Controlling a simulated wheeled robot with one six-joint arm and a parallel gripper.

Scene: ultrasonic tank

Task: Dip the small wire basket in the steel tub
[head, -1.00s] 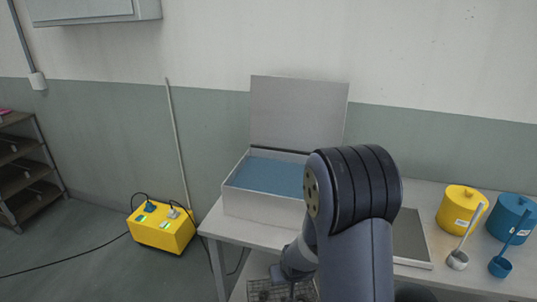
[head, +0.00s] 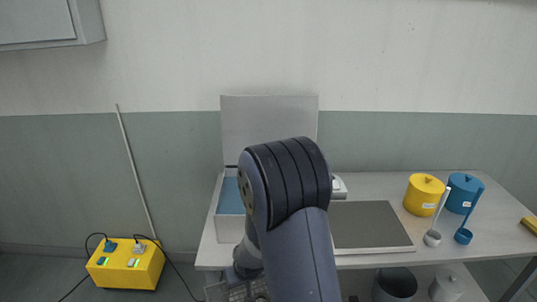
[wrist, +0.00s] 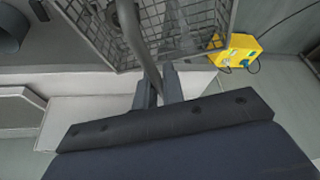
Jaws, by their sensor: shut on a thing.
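The steel tub (head: 229,230) stands on the left end of the table with its lid (head: 268,118) raised behind it. Blue liquid (head: 230,194) shows inside; my arm hides the tub's right part. My gripper (wrist: 158,86) is shut on the handle (wrist: 139,40) of the small wire basket in the wrist view. The basket's mesh (wrist: 187,30) hangs beyond the fingertips. In the head view the basket (head: 232,291) shows at the bottom edge, low in front of the table and outside the tub, partly hidden by my arm.
A grey flat panel (head: 370,226) lies right of the tub. Yellow (head: 423,194) and blue (head: 463,191) lidded pots with ladles stand farther right. A dark bin (head: 396,284) is under the table. A yellow power box (head: 126,264) with cables sits on the floor at left.

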